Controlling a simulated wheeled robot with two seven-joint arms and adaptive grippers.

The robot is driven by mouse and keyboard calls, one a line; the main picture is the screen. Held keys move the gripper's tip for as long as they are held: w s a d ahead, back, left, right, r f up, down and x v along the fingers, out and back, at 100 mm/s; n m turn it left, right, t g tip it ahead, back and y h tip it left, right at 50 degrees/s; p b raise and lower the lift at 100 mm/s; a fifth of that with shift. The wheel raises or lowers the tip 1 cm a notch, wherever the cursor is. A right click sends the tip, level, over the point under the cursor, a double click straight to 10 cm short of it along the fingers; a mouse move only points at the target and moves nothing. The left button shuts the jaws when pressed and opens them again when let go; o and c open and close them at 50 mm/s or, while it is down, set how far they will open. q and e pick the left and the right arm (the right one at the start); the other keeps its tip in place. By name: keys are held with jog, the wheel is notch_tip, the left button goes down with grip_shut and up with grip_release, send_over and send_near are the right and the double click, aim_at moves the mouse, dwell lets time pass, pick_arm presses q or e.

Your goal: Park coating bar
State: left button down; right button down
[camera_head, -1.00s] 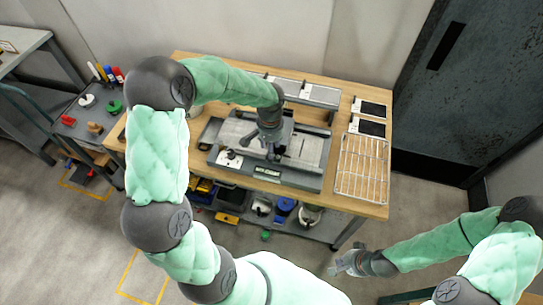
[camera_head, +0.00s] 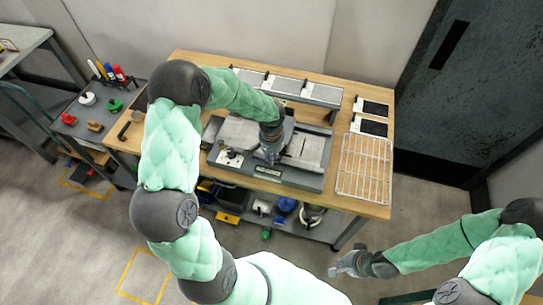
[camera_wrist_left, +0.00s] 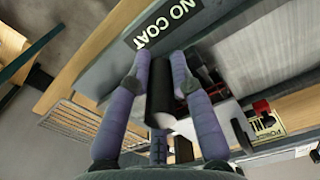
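The grey coating machine (camera_head: 312,150) sits on the wooden bench, with a small display on its front edge. In the left wrist view, that display (camera_wrist_left: 165,25) reads "NO COAT". My left gripper (camera_head: 268,155) is over the front middle of the machine. In the left wrist view, the fingers of my left gripper (camera_wrist_left: 160,65) lie along both sides of a black cylindrical handle (camera_wrist_left: 160,88) and appear closed on it. Whether this handle belongs to the coating bar cannot be told. My right gripper (camera_head: 348,263) hangs off the bench at lower right, empty; its opening is too small to judge.
A wire rack (camera_head: 364,166) lies on the bench's right side, below two dark panels (camera_head: 370,117). A long grey unit (camera_head: 287,86) stands at the back. Shelves below hold bins and a blue container (camera_head: 286,205). A side cart (camera_head: 95,110) stands left.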

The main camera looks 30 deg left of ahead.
pick_arm(q)
jog(key=w+d, duration=0.1)
jog(key=d, duration=0.3)
jog(key=w+d+b, duration=0.1)
jog(key=d, duration=0.3)
jog(key=w+d+b, duration=0.1)
jog(key=d, duration=0.3)
jog(key=shift+w+d, duration=0.1)
jog(key=shift+d, duration=0.05)
jog(key=shift+w+d+r, duration=0.1)
jog(key=shift+d, duration=0.25)
jog(key=c, duration=1.1)
grip_release()
jog(key=shift+d, duration=0.1)
jog(key=shift+c, duration=0.2)
jog(key=shift+d, duration=0.1)
notch_tip(320, 180, up, 12)
jog(key=shift+f, duration=0.1)
